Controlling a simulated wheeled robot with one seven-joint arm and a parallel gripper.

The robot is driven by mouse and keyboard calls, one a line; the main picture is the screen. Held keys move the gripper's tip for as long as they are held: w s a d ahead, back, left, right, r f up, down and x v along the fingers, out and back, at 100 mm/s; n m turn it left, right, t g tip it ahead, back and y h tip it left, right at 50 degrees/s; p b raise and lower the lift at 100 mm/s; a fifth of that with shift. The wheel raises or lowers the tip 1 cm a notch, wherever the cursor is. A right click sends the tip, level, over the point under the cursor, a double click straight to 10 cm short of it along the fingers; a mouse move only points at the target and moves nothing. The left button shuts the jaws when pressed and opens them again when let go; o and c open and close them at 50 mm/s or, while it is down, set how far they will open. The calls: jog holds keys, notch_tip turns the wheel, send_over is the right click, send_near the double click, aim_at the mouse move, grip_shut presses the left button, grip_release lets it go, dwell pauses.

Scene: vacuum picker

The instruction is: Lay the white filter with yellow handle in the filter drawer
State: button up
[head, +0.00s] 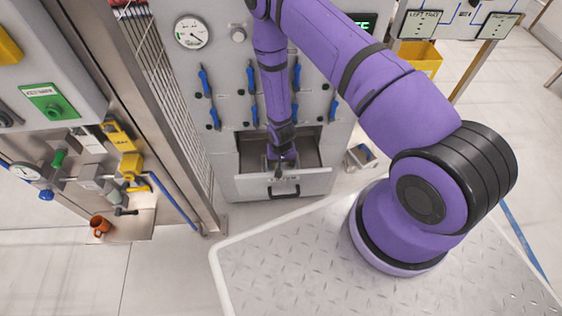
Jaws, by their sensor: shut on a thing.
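The filter drawer (310,183) is pulled open at the bottom of the grey cabinet, with a dark handle (284,191) on its front. My gripper (278,171) points down at the open drawer, near the inner side of its front panel. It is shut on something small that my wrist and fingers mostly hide. I cannot make out the white filter or its yellow handle there. I cannot tell whether the held thing touches the drawer floor.
A small grey bin (361,157) stands right of the drawer. The cabinet front has several blue handles (205,82) and a round gauge (192,33). A metal post and mesh stand at left. A yellow bin (421,57) stands behind.

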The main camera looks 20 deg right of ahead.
jog(key=o, duration=0.8)
jog(key=shift+o, duration=0.2)
jog(key=shift+r, duration=0.1)
notch_tip(320, 180, up, 11)
jog(key=shift+f, duration=0.2)
jog(key=shift+s, duration=0.1)
